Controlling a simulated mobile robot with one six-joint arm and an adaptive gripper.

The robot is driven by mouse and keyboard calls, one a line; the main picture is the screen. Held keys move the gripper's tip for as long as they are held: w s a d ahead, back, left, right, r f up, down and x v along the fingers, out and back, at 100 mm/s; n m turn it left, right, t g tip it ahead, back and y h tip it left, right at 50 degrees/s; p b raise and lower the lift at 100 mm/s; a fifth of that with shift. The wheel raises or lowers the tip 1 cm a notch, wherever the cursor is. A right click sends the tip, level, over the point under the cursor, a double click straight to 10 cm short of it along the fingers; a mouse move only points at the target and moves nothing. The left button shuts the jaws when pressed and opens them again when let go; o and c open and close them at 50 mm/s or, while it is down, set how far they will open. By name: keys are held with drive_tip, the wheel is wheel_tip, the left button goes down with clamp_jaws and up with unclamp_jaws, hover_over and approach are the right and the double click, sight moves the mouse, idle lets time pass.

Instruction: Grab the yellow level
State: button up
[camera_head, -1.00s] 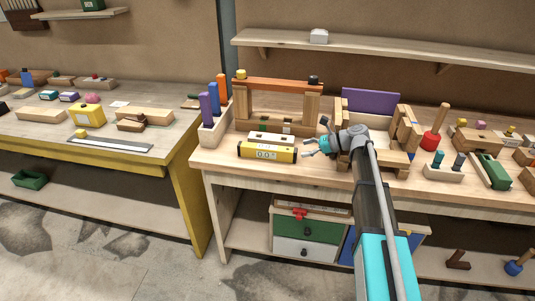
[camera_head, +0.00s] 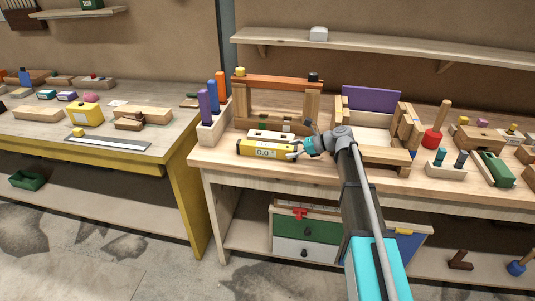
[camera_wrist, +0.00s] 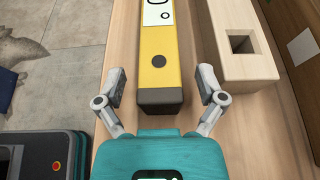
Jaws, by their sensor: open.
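The yellow level (camera_head: 266,149) lies on the wooden workbench in the head view, with a white display panel on its face and a dark end. In the wrist view the level (camera_wrist: 158,60) points its dark end at my gripper (camera_wrist: 161,90). My gripper is open, with one finger on each side of that end. The wrist view shows gaps between the fingers and the level. In the head view my gripper (camera_head: 296,150) is at the level's right end.
A pale block with a square hole (camera_wrist: 243,45) lies close beside the level. A wooden frame with an orange bar (camera_head: 278,82) stands behind it, and a holder with coloured pegs (camera_head: 211,132) is to the left. The bench's front edge is close by.

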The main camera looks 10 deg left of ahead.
drive_tip(key=shift+a+f, duration=0.25)
drive_tip(key=shift+a, duration=0.35)
clamp_jaws()
idle(0.4)
